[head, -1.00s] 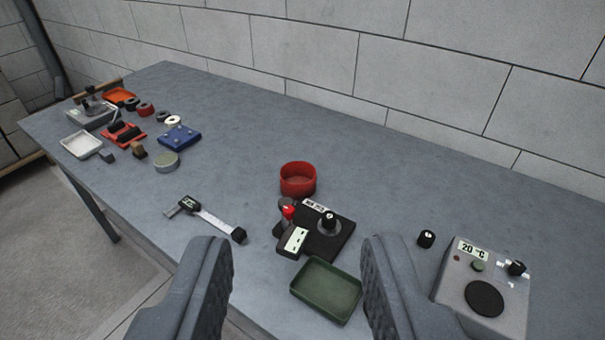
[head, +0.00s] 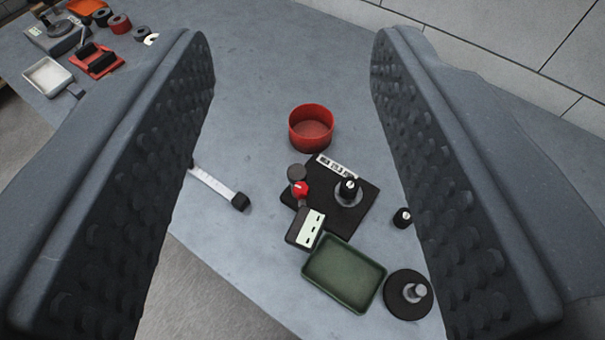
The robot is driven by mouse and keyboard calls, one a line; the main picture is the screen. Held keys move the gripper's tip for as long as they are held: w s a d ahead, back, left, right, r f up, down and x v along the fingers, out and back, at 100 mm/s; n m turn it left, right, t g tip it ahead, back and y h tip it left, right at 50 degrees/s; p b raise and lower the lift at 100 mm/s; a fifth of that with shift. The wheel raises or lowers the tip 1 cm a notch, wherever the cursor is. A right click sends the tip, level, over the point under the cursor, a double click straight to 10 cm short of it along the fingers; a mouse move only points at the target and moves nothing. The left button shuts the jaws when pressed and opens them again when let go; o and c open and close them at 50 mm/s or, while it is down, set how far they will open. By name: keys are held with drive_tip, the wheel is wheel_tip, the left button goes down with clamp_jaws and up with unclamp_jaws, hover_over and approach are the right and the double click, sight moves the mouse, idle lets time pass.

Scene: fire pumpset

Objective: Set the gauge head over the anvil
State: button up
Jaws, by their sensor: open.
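The gauge stand has a black square base (head: 328,218), with a label along its far edge. The gauge head (head: 307,228), a dark box with a pale display, is at the base's left near corner, beside a red knob (head: 301,190). No contact shows.
A red round bin (head: 311,127) stands behind the stand. A green tray (head: 344,272) lies in front of it. A black disc with a silver post (head: 408,294) and a small black cylinder (head: 402,218) are to the right. A caliper (head: 219,188) is partly hidden by the left finger.

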drive_tip(key=w+f+m+g+p, duration=0.2)
drive_tip(key=w+g+p, duration=0.1)
drive_tip(key=w+p, duration=0.45)
drive_tip(key=m+g+p, duration=0.8)
drive_tip(key=g+p, duration=0.4)
drive_tip(key=p, duration=1.2)
hover_over(301, 188)
wheel_tip(301, 188, down, 15)
wheel_tip(301, 188, down, 13)
drive_tip(key=shift+f+p, duration=0.2)
drive_tip(key=shift+p, duration=0.5)
